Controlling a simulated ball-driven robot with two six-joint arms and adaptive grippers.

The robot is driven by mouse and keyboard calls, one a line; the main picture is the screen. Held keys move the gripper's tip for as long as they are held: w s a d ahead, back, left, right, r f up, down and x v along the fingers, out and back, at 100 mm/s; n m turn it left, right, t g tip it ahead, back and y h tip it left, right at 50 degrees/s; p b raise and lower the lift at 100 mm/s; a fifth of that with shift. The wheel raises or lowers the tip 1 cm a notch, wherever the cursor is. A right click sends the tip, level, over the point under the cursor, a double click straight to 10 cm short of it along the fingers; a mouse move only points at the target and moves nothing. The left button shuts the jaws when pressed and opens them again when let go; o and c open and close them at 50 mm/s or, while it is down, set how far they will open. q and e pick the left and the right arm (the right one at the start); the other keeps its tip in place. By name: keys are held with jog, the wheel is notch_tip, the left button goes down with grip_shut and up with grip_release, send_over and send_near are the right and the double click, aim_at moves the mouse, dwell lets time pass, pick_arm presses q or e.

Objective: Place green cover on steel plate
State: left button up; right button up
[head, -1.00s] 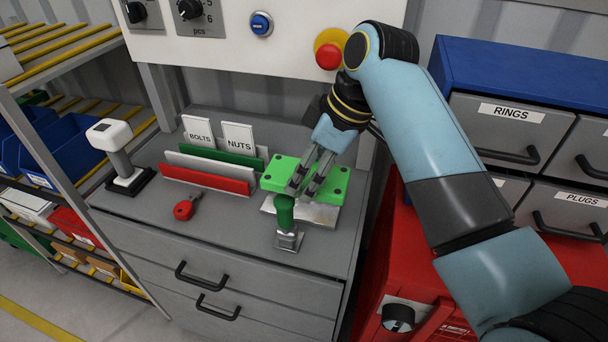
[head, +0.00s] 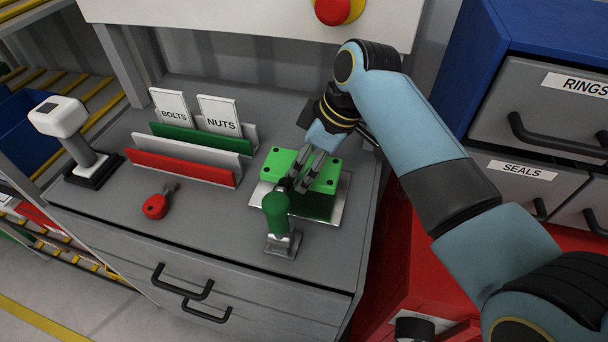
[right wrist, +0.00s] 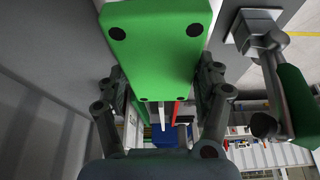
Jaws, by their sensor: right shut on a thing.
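The green cover (head: 326,172) is a bright green block with dark holes in its top. My right gripper (head: 296,184) is shut on it, and in the right wrist view its fingers stand on both sides of the cover (right wrist: 155,50). The steel plate (head: 259,196) lies on the grey bench under the cover, with edges showing at left and right. I cannot tell whether the cover touches the plate. My left gripper is not in view.
A clamp with a green handle (head: 276,214) stands at the plate's front edge, close to my right gripper. A red-handled tool (head: 155,206) lies to the left. Racks with BOLTS (head: 172,112) and NUTS (head: 220,118) cards stand behind. Drawers (head: 540,115) rise at right.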

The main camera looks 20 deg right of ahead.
jog(key=shift+f, duration=2.05)
jog(key=shift+f, duration=0.1)
jog(key=o, duration=1.3)
jog(key=v, duration=1.2)
